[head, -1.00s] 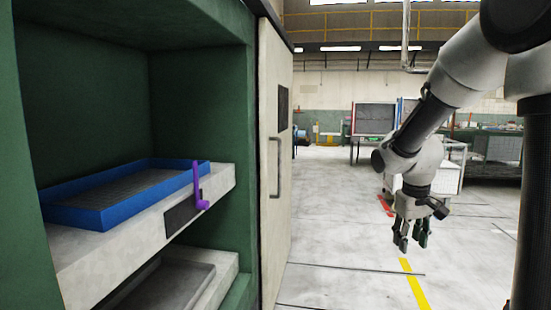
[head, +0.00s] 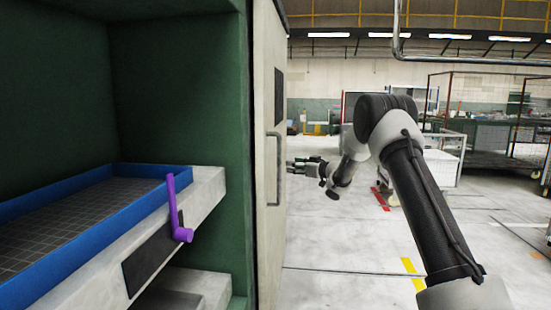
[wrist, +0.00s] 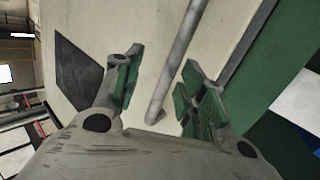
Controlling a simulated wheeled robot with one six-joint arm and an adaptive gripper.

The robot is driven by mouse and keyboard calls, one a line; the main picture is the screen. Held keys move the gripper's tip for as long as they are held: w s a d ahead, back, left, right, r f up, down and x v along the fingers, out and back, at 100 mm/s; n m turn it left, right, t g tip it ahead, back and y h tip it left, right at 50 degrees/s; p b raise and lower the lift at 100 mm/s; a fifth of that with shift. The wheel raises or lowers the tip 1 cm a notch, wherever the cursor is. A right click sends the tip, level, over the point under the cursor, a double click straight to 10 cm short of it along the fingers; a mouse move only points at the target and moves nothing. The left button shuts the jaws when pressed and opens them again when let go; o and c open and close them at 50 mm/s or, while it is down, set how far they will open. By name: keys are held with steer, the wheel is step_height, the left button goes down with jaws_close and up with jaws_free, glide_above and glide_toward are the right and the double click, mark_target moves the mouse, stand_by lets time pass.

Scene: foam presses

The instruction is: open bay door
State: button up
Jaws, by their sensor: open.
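The bay door is a cream panel (head: 265,240) to the right of the green bay, seen at a steep angle. It has a vertical grey bar handle (head: 279,170). My gripper (head: 290,165) is open and points left at the handle, close to its middle. In the wrist view, the handle bar (wrist: 178,62) runs slantwise between the green-padded fingers of my gripper (wrist: 162,58), over the cream door (wrist: 155,45). The fingers are not closed on it. Whether the bar is fully in between them in depth I cannot tell.
A blue tray (head: 145,171) lies on a pale shelf in the green bay, with a purple lever (head: 176,212) at the shelf's front. A dark panel (head: 279,95) is on the door above the handle. Open grey floor (head: 335,245) lies to the right.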

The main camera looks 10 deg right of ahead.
steer(key=w+a+r+y, duration=0.1)
steer(key=w+a+r, duration=0.1)
steer(key=w+a, duration=0.3)
steer(key=shift+a, duration=0.55)
jaws_close()
